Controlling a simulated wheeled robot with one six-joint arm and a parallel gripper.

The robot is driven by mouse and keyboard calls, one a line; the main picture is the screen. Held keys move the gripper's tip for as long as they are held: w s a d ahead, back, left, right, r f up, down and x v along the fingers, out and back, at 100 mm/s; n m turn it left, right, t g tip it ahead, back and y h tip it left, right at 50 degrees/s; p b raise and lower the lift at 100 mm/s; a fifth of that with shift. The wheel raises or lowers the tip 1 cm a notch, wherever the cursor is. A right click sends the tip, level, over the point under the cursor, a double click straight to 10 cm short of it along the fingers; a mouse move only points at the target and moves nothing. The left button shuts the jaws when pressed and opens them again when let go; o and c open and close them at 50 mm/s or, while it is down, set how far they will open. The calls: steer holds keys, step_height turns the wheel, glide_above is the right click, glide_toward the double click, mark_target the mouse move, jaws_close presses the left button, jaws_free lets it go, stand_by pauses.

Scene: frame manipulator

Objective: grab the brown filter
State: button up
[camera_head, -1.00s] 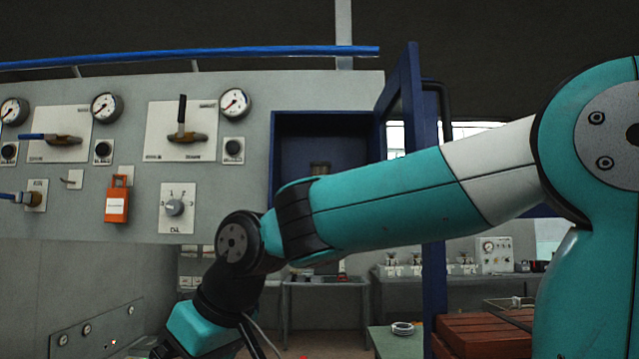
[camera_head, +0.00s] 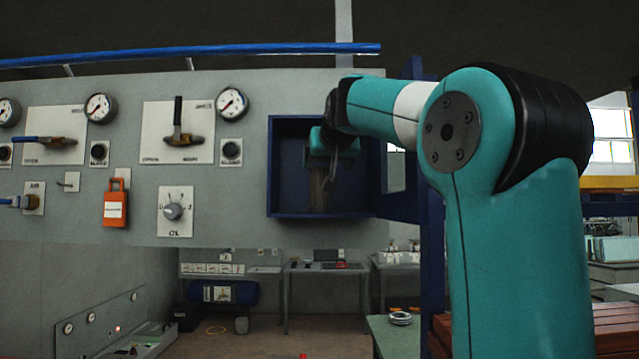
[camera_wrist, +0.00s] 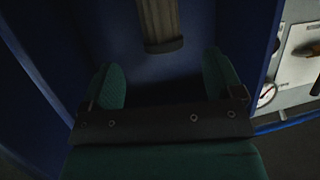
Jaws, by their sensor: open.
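The brown filter (camera_wrist: 160,22) is a ribbed cylinder with a darker end ring, inside the blue cabinet (camera_head: 292,212). In the wrist view it shows at the top centre, beyond the fingertips and roughly in line with the gap between them. My gripper (camera_wrist: 165,82) is open and empty, with its two green fingers apart and not touching the filter. In the head view my wrist is at the cabinet opening and covers much of the filter. A brownish part of the filter (camera_head: 319,192) shows dimly below the wrist.
The blue cabinet walls are close on both sides of my gripper. The open blue door (camera_head: 402,207) stands at the cabinet's right. Left of it is a grey panel (camera_head: 225,180) with gauges, levers and an orange lock (camera_head: 115,208).

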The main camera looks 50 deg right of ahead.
mark_target(321, 173)
steer(key=p+x, duration=0.1)
steer(key=x, duration=0.2)
steer(key=shift+w+d, duration=0.1)
steer(key=shift+w, duration=0.05)
steer(key=p+x, duration=0.3)
steer(key=x, duration=0.1)
steer(key=shift+w+d+f+p, duration=0.2)
steer(key=shift+w+f+p, duration=0.05)
steer(key=shift+f+p, duration=0.05)
steer(key=shift+w+d+f, duration=0.1)
steer(key=shift+w+f, duration=0.1)
steer(key=c, duration=0.9)
steer(key=shift+c, duration=0.8)
steer(key=shift+r, duration=0.15)
